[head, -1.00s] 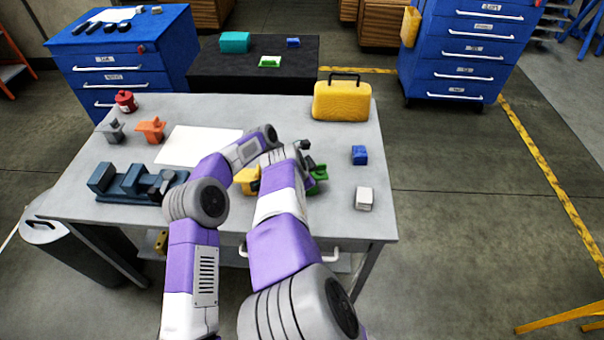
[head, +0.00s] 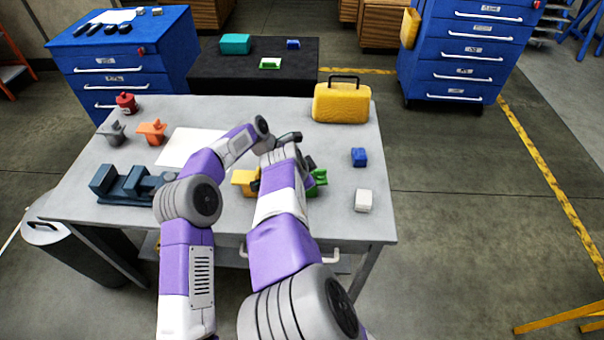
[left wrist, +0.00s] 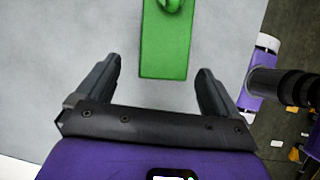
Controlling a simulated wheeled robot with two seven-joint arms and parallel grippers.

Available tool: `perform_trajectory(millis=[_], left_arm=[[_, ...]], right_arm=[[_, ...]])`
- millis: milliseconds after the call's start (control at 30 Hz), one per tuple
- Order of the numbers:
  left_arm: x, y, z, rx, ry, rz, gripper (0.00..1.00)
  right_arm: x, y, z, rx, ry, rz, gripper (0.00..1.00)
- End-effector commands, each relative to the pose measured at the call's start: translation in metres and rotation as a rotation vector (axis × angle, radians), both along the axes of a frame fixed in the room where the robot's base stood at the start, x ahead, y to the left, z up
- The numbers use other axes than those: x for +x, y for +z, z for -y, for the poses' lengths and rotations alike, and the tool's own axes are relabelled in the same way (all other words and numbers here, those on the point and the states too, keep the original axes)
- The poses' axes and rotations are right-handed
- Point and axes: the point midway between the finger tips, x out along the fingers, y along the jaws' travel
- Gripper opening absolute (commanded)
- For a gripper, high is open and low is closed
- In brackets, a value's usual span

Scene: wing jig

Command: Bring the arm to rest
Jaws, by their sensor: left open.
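My left gripper (head: 290,137) is over the middle of the grey workbench (head: 330,225). In the left wrist view my left gripper (left wrist: 160,68) is open, with nothing held between its fingers. A green part (left wrist: 165,45) lies on the bench beyond and below the fingers. That green part (head: 319,178) also shows in the head view, partly hidden by my right arm. My right arm reaches over the bench beside a yellow block (head: 242,178). My right gripper is mostly hidden behind its own arm, so its jaws cannot be made out.
A yellow case (head: 342,102), a blue block (head: 359,157) and a white block (head: 363,200) stand on the bench's right side. My arms are close together.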

Motion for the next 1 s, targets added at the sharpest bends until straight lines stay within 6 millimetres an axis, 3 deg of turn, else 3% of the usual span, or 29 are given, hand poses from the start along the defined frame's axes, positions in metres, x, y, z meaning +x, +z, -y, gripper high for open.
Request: perform_trajectory(millis=[200,467,800,1000], left_arm=[[-0.001,0.024,-0.013,0.001,0.000,0.000,0.95],[-0.001,0.028,-0.015,0.000,0.000,-0.001,0.95],[-0.001,0.086,-0.014,0.000,0.000,0.000,0.95],[-0.001,0.109,-0.014,0.000,0.000,-0.001,0.95]], right_arm=[[0.000,0.007,0.000,0.000,0.000,0.000,0.00],[0.000,0.009,0.000,0.000,0.000,0.000,0.00],[0.000,0.066,0.000,0.000,0.000,0.000,0.00],[0.000,0.090,0.000,0.000,0.000,0.000,0.00]])
